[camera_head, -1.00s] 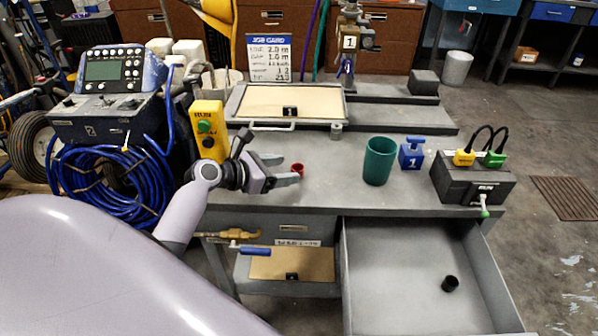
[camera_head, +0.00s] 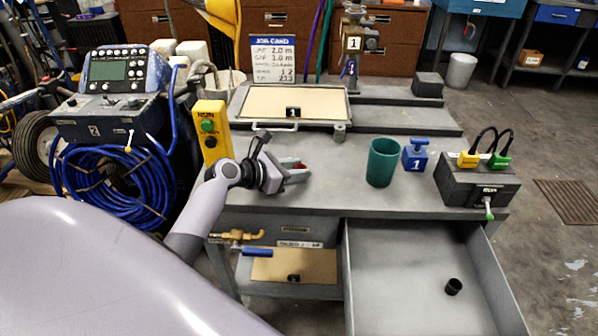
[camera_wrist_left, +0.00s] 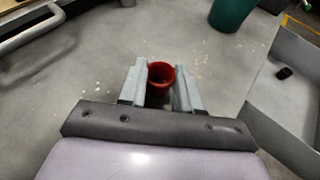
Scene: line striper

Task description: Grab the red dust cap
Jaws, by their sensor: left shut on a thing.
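The red dust cap (camera_wrist_left: 161,75) is a small round cup, open side up, between the two grey fingers of my left gripper (camera_wrist_left: 160,84) in the left wrist view. In the head view the cap (camera_head: 300,166) shows as a bit of red at the fingertips, partly hidden by the fingers. My left gripper (camera_head: 297,171) is shut on the cap, low over the grey bench top. I cannot tell whether the cap still touches the bench. My right gripper is not in view.
A green cup (camera_head: 382,163), a blue block marked 1 (camera_head: 415,156) and a black box (camera_head: 478,182) stand to the right. A yellow button box (camera_head: 212,133) stands left. The drawer (camera_head: 405,270) is open in front, with a black cap (camera_head: 453,286) inside.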

